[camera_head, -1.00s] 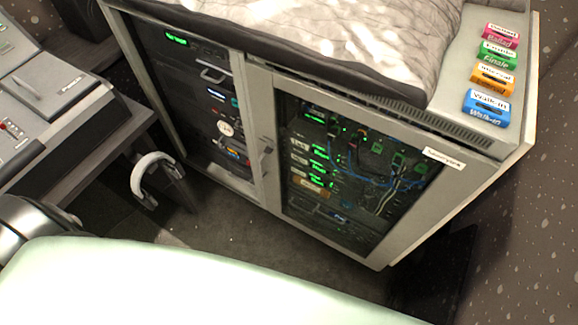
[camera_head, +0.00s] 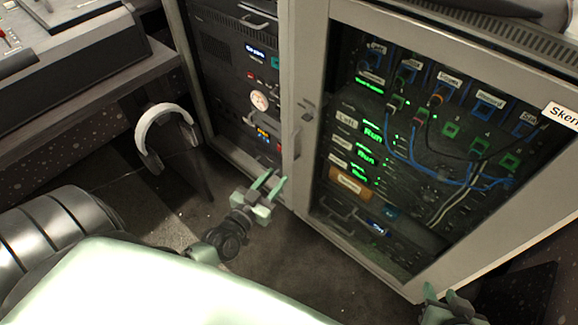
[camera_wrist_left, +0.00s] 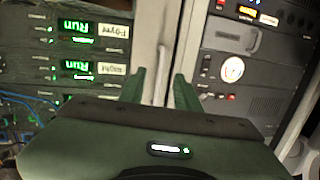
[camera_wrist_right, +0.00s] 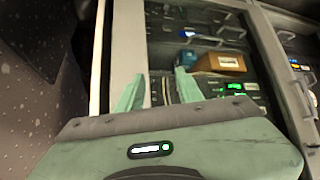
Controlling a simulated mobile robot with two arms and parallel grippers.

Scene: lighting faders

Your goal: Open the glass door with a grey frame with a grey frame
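The glass door with a grey frame (camera_head: 322,90) covers the right bay of the rack cabinet and looks shut. Its slim upright handle (camera_head: 298,141) is on the left side of the frame, and in the left wrist view the handle (camera_wrist_left: 161,72) appears beyond and between the fingertips. My left gripper (camera_head: 270,184) is open and empty, in front of and below the handle, apart from it. My right gripper (camera_head: 448,296) is low near the door's bottom right corner. In the right wrist view its fingers (camera_wrist_right: 158,90) are spread and empty, facing the cabinet.
Lit rack units and blue cables show behind the glass. The left bay (camera_head: 232,75) holds more rack units. White headphones (camera_head: 163,135) hang at the desk (camera_head: 105,85) on the left. Dark floor (camera_head: 285,260) lies clear before the cabinet.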

